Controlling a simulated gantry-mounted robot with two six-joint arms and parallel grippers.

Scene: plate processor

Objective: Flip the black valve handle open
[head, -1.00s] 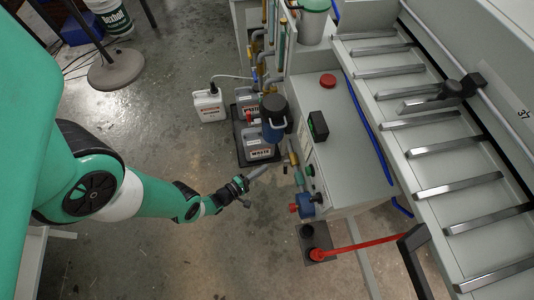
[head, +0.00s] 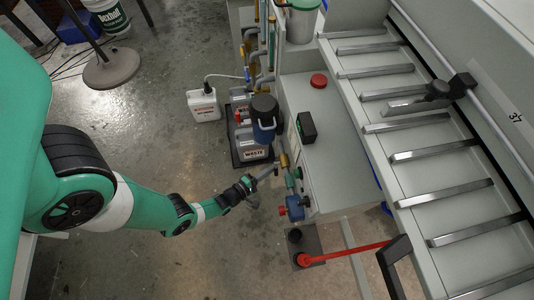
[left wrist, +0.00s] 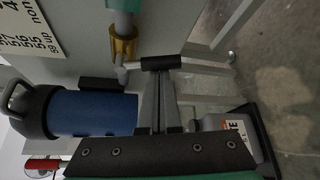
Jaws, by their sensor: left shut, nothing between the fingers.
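The valve has a brass body (head: 284,160) on a pipe at the machine's front; it also shows in the left wrist view (left wrist: 123,48). In that view a thin lever with a black sleeve, the valve handle (left wrist: 160,63), extends right from beside the brass body. My left gripper (head: 276,168) is shut and empty, pointing at the valve from the left. In the left wrist view its fingertips (left wrist: 158,76) lie right at the black sleeve; I cannot tell whether they touch it. The handle is too small to make out in the head view. My right gripper is not in view.
A blue canister with a black lid (head: 265,117) and a grey waste jug (head: 256,150) stand close behind the gripper. A blue valve with a red knob (head: 290,207) and a red lever (head: 345,253) are nearer the front.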

